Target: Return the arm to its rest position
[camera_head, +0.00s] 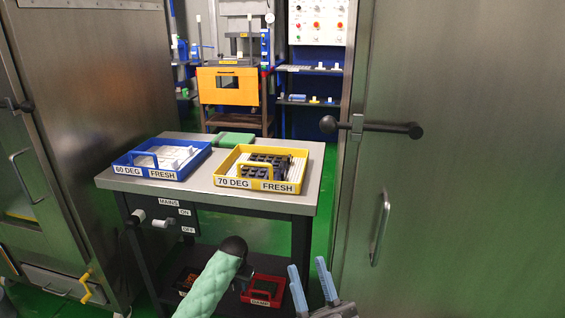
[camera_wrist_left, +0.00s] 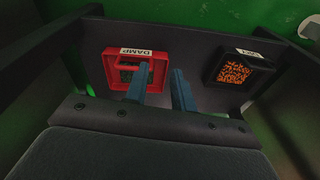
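My left arm, in a mint padded sleeve (camera_head: 210,286), comes up from the bottom of the head view and bends at a dark joint in front of the table. Its fingertips are hidden there. In the left wrist view my left gripper (camera_wrist_left: 162,70) shows two blue fingers with an empty gap between them, pointing at the lower shelf. My right gripper (camera_head: 310,268) is at the bottom of the head view, right of the left arm. Its blue fingers are spread and empty.
The table (camera_head: 205,187) holds a blue tray (camera_head: 120,168) and a yellow tray (camera_head: 303,178). The lower shelf holds a red DAMP tray (camera_wrist_left: 106,70) and a dark tray (camera_wrist_left: 208,72). Steel cabinets with protruding handles stand left (camera_head: 95,110) and right (camera_head: 470,210). Green floor shows between.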

